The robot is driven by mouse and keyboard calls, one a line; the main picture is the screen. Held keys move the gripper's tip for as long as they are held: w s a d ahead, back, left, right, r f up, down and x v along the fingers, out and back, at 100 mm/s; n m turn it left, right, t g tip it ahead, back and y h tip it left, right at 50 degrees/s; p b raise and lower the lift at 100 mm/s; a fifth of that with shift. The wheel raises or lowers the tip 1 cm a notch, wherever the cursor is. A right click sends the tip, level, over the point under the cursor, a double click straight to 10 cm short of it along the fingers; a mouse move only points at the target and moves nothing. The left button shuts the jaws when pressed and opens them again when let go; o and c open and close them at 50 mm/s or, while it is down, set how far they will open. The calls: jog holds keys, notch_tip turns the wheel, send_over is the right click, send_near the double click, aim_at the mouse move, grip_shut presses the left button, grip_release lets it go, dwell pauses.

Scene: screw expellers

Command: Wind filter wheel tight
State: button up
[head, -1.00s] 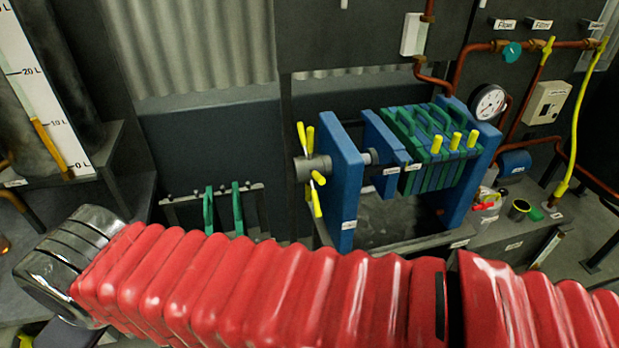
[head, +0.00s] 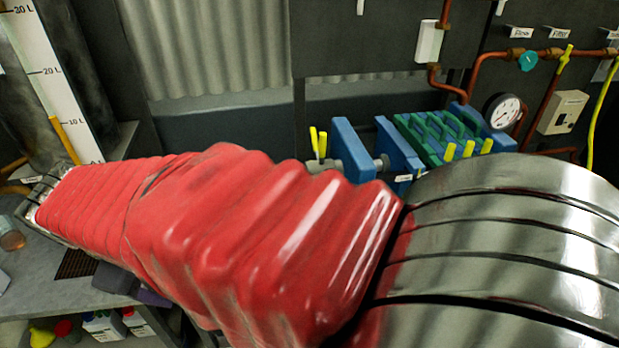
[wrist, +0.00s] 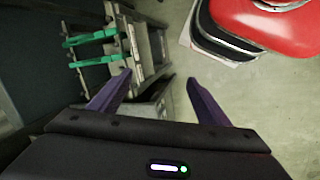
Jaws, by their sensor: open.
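The filter press stands at the back in the head view, with a blue end plate (head: 352,150), a second blue plate (head: 398,148) and green filter plates (head: 440,132) with yellow grips. Its wheel, with yellow spokes (head: 318,143), sits on a grey hub at the left end. My red arm hides the wheel's lower part and the press's lower part. My gripper (wrist: 158,88) shows in the wrist view as two purple fingers, apart and empty. It points down toward the floor beside a rack with green handles (wrist: 92,48). The wheel does not show in the wrist view.
A pressure gauge (head: 503,112), copper pipes and a grey switch box (head: 562,112) are behind the press. A scaled tank (head: 50,75) stands at left above a grey bench (head: 50,285). Bare floor (wrist: 260,110) shows in the wrist view.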

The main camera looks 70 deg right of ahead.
jog(key=s+d+f+n+g+h, duration=0.2)
jog(key=d+g, duration=0.3)
jog(key=d, duration=0.6)
jog(key=s+d+f+n+g+h, duration=0.2)
jog(key=d+g, duration=0.3)
jog(key=d, duration=0.6)
jog(key=s+d+f+n+g+h, duration=0.1)
jog(key=s+d+f+n+g, duration=0.2)
jog(key=d, duration=0.9)
jog(key=n+g, duration=0.1)
jog(key=g, duration=0.1)
jog(key=shift+f+n+g+h, duration=0.3)
jog(key=shift+f+h, duration=0.1)
jog(key=x, duration=1.3)
jog(key=shift+s+d, duration=0.15)
jog(key=shift+s, duration=0.15)
jog(key=shift+c, duration=0.2)
jog(key=c, duration=1.2)
